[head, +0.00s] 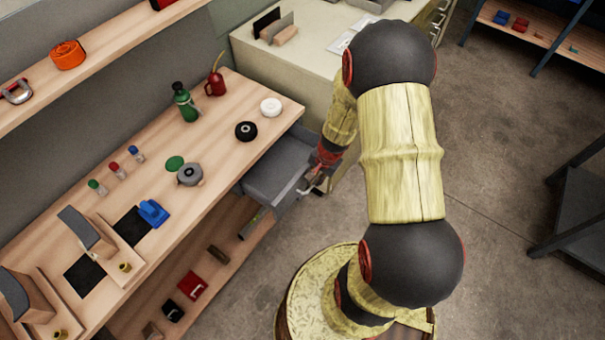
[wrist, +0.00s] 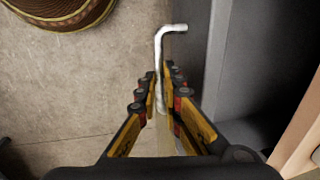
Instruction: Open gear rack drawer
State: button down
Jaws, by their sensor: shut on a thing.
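The grey drawer (head: 277,170) stands pulled out from under the wooden workbench top in the head view, and its inside looks empty. My gripper (head: 318,176) is at the drawer's front, partly hidden by my arm. In the wrist view my gripper (wrist: 163,82) is shut on a pale bent bar handle (wrist: 170,30), which runs between the two fingers. The drawer's grey front and side (wrist: 235,60) show to the right of the fingers. The far end of the handle is hidden by the gripper.
The workbench (head: 225,140) carries a green bottle (head: 186,104), a red oil can (head: 215,80), tape rolls and a blue tool. A beige cabinet (head: 310,60) stands behind the drawer. A lower shelf (head: 215,275) holds red and black items. Open floor (head: 490,150) lies to the right.

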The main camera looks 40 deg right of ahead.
jog(key=s+d+b, duration=0.2)
jog(key=s+d, duration=0.1)
jog(key=s, duration=0.5)
jog(key=shift+s, duration=0.2)
jog(key=c, duration=1.9)
grip_release()
jog(key=shift+w, duration=0.1)
jog(key=r, duration=0.4)
jog(key=s+r, duration=0.1)
jog(key=r, duration=0.3)
jog(key=s+r, duration=0.1)
jog(key=r, duration=0.2)
jog(key=shift+d+r, duration=0.35)
jog(key=shift+r, duration=0.05)
jog(key=shift+s, duration=0.1)
